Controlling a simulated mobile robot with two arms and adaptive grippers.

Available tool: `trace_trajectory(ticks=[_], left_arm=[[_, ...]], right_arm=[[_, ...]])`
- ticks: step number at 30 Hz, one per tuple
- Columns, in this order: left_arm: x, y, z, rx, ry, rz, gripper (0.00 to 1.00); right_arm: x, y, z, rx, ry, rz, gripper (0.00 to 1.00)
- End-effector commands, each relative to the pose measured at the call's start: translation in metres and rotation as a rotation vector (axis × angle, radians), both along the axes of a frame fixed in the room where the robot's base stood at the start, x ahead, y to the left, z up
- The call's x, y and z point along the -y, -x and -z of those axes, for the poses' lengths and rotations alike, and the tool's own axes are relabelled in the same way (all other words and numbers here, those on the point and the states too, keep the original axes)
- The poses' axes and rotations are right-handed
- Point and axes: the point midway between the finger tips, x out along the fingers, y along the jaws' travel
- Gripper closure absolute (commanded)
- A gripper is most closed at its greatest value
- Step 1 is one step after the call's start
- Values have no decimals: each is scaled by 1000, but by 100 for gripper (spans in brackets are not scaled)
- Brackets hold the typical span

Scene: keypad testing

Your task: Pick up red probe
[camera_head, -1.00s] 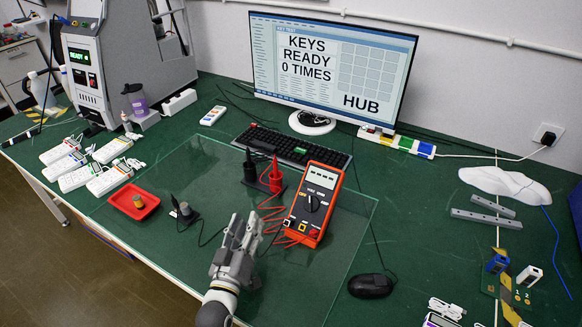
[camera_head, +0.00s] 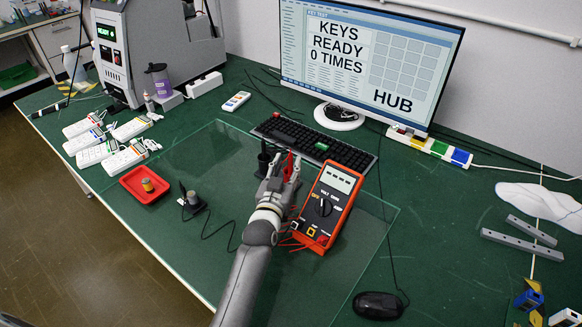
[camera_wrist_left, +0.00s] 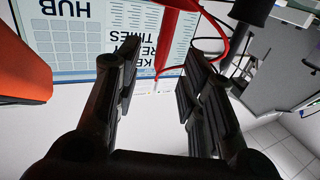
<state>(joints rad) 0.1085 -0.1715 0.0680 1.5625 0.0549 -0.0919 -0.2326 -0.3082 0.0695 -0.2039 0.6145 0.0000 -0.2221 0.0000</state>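The red probe (camera_head: 289,163) stands upright behind the fingers of my left gripper (camera_head: 282,172) in the head view, partly hidden by them. In the left wrist view, which is upside down, the red probe (camera_wrist_left: 170,28) reaches into the gap between the two open fingers of my left gripper (camera_wrist_left: 160,85). The fingers show space on either side of it, and no grip on it is visible. A black probe (camera_head: 263,158) stands just left of the gripper; it also shows in the left wrist view (camera_wrist_left: 252,10). My right gripper is not in view.
An orange multimeter (camera_head: 327,205) stands close to the right of the gripper, with red leads beside it. A keyboard (camera_head: 315,143) and monitor (camera_head: 370,55) are behind. A red tray (camera_head: 133,190) and a small dark stand (camera_head: 193,207) are at left. The front glass mat is mostly clear.

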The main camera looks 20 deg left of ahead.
Motion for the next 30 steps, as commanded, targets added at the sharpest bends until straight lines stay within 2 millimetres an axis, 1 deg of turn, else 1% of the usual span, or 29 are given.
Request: trace_trajectory(ticks=[1,4,10,14,20,21,27,29,30], left_arm=[[-1,-5,-1,1,0,0,63],[-1,-19,-2,2,-1,0,63],[-3,-41,-1,2,0,-1,63],[-3,-47,0,1,0,-1,63],[-3,-47,0,1,0,0,63],[-3,-47,0,1,0,0,64],[-3,-47,0,1,0,0,90],[-3,-47,0,1,0,0,98],[-3,-47,0,1,0,0,100]], right_arm=[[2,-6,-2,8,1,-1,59],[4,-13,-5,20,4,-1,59],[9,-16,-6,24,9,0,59],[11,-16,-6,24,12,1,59],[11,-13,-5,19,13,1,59],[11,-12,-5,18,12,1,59],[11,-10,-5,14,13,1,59],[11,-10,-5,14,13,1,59],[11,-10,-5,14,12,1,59]])
